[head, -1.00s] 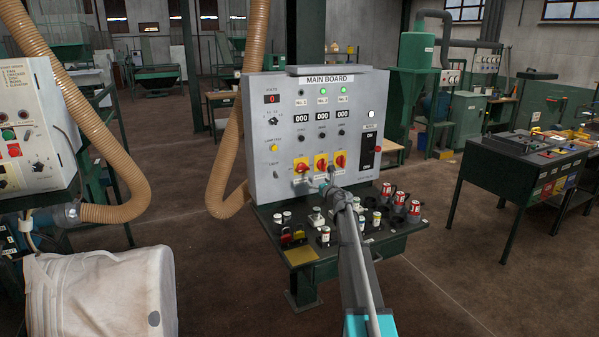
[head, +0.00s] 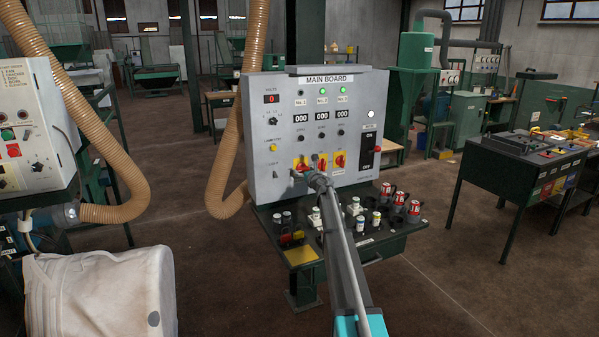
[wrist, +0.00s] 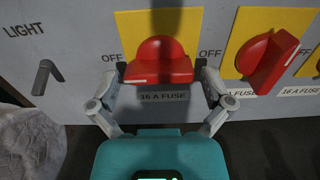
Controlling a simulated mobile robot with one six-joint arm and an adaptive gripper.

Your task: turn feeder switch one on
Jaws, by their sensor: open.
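Feeder switch one (head: 301,161) is the leftmost of three red rotary switches on yellow plates, low on the grey main board (head: 262,125). In the wrist view its red handle (wrist: 160,62) lies level, with "OFF" to its left and "16 A FUSE" below. The middle switch (wrist: 266,60) has its handle tilted. My gripper (wrist: 162,74) is open, one finger on each side of switch one's handle; I cannot tell if they touch it. In the head view my gripper (head: 307,177) partly covers the lower part of switch one.
Lamp one (head: 300,92) is dark; the two lamps to its right (head: 323,90) are green. A small dark light switch (wrist: 43,77) is left of the gripper. A hose (head: 226,175) hangs at left.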

